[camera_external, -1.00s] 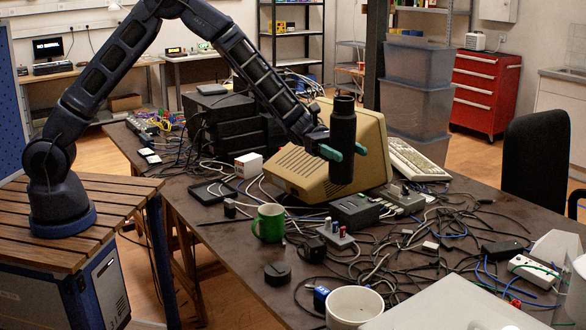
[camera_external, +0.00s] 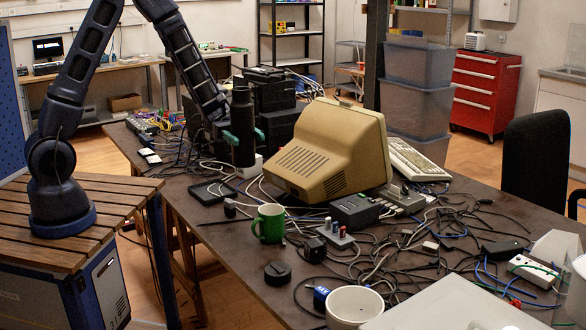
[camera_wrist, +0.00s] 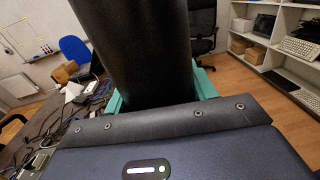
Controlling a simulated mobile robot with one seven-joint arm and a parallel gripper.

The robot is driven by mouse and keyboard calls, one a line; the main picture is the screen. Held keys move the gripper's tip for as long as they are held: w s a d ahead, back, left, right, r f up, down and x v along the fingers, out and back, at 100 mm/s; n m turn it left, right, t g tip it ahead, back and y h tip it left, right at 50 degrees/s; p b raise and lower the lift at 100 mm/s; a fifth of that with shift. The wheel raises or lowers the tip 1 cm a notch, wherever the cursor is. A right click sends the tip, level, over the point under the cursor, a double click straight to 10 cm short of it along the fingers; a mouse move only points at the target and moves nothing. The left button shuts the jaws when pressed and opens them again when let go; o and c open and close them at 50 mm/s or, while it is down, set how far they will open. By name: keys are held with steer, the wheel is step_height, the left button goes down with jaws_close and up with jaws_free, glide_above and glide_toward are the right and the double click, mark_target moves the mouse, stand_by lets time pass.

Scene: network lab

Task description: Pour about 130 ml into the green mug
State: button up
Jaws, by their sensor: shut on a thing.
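My gripper (camera_external: 243,137) is shut on a tall black bottle (camera_external: 242,118), its green fingers on either side of it. The bottle is upright, above the back part of the table. In the wrist view the dark bottle (camera_wrist: 140,45) fills the top middle, with part of a green finger (camera_wrist: 204,84) beside it; its mouth is out of that view. The green mug (camera_external: 269,223) stands upright on the table, in front of and to the right of the bottle and apart from it. Its inside is mostly hidden.
A beige monitor (camera_external: 330,150) stands right of the bottle. A black lid-like disc (camera_external: 278,273) and a white mug (camera_external: 354,307) are in front of the green mug. A black tray (camera_external: 212,192) lies behind it. Cables and small boxes crowd the table (camera_external: 215,237).

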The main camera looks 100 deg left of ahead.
steer(key=s, duration=0.4)
step_height(320, 180, down, 22)
steer(key=shift+d, duration=0.2)
stand_by(0.6)
steer(key=shift+s+r+n, duration=0.1)
steer(key=shift+r+n, duration=0.05)
steer(key=shift+n, duration=0.25)
